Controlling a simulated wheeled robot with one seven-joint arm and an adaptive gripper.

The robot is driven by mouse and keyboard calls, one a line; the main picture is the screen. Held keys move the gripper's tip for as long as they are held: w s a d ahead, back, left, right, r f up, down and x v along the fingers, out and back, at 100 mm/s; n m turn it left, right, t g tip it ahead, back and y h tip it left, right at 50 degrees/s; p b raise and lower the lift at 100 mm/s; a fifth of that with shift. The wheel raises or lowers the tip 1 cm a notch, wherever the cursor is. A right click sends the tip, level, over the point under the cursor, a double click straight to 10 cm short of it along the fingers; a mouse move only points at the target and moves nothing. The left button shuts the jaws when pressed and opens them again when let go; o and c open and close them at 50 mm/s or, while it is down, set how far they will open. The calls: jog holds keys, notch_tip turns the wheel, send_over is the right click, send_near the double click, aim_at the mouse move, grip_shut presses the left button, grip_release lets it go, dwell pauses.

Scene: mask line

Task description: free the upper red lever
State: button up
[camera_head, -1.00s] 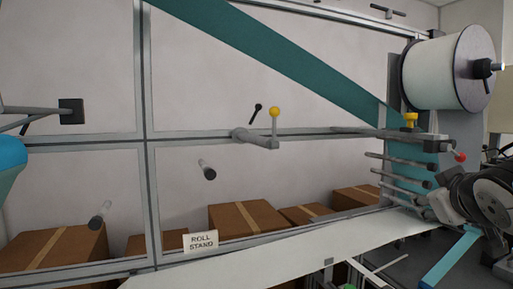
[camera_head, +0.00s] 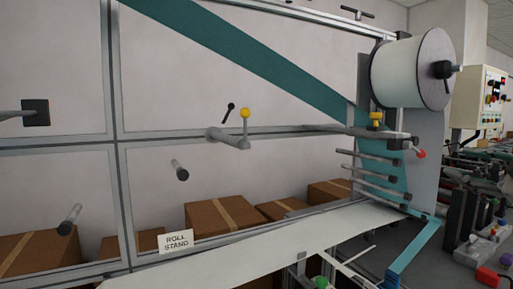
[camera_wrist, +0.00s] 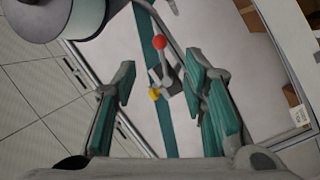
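The upper red lever shows as a red ball knob (camera_head: 421,153) on a short grey arm, beside a grey block at the right end of the horizontal bar, below the white roll. In the wrist view the red knob (camera_wrist: 160,42) is above centre, with its grey arm running down from it. My gripper (camera_wrist: 160,85) is open, with its teal-padded fingers apart. The lever's arm shows between the fingers in the picture; the knob is above them and I see no contact. My gripper is not in the head view.
A yellow knob (camera_head: 376,117) is close to the red lever, and also shows in the wrist view (camera_wrist: 154,94). The large white roll (camera_head: 412,70) hangs above. Several grey rollers (camera_head: 370,168) carry the teal web below. A control panel (camera_head: 478,97) stands at the right.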

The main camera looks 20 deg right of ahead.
aim_at(425, 155)
jog(key=w, duration=0.4)
jog(key=w+d, duration=0.1)
jog(key=w, duration=0.3)
jog(key=w+d, duration=0.1)
jog(key=w, duration=0.3)
jog(key=shift+w+d, duration=0.1)
jog(key=shift+w, duration=0.1)
grip_shut()
